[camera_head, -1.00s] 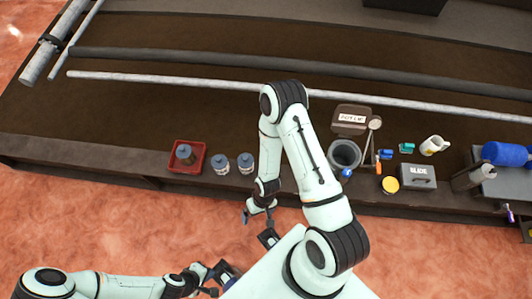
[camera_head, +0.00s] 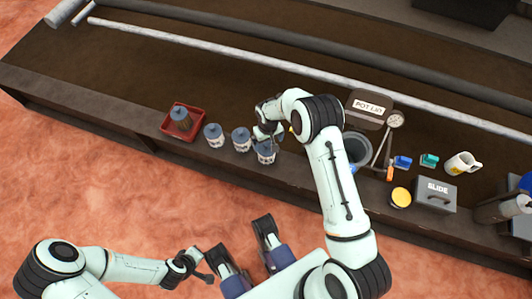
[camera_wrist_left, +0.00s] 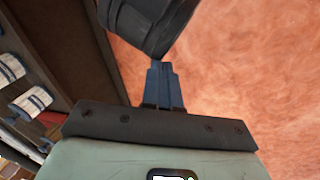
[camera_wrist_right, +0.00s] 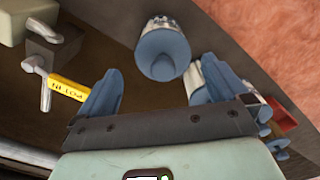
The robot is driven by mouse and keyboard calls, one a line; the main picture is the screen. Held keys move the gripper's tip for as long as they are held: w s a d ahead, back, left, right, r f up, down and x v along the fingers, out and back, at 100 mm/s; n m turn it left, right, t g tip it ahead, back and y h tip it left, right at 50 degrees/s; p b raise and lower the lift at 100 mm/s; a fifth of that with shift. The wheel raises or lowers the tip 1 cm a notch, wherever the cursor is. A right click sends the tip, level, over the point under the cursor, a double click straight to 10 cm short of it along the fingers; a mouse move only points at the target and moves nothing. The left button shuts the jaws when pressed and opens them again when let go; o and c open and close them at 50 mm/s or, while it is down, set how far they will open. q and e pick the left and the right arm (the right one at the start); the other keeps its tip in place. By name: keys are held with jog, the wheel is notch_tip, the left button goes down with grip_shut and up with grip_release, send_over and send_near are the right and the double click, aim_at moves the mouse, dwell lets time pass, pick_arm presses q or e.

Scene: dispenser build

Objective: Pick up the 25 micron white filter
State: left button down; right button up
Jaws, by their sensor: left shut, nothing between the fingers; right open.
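White filter canisters with blue-grey caps stand in a row near the table's front edge: a left one (camera_head: 214,136), a middle one (camera_head: 241,140) and a right one (camera_head: 265,154). Their labels are too small to read, so I cannot tell which is 25 micron. My right gripper (camera_head: 266,130) is open at the right canister. In the right wrist view its fingers (camera_wrist_right: 153,92) are apart, with a canister (camera_wrist_right: 162,50) ahead of the gap and another partly hidden by one finger. My left gripper (camera_wrist_left: 164,85) is shut and empty, over the floor.
A red tray (camera_head: 164,126) left of the row holds another capped canister (camera_head: 181,116). A yellow-labelled fitting (camera_wrist_right: 68,88) lies near my right gripper.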

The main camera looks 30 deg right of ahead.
aim_at(267, 149)
notch_tip(267, 149, down, 7)
jog(key=shift+w+a+r+b, duration=0.1)
jog(key=shift+a+r+b, duration=0.1)
jog(key=shift+b, duration=0.6)
pick_arm(q)
jog(key=w+f, duration=0.1)
jog(key=w+a+f+t, duration=0.1)
jog(key=shift+w+a, duration=0.2)
jog(key=shift+w, duration=0.15)
pick_arm(e)
jog(key=shift+r, duration=0.1)
jog(key=c, duration=0.9)
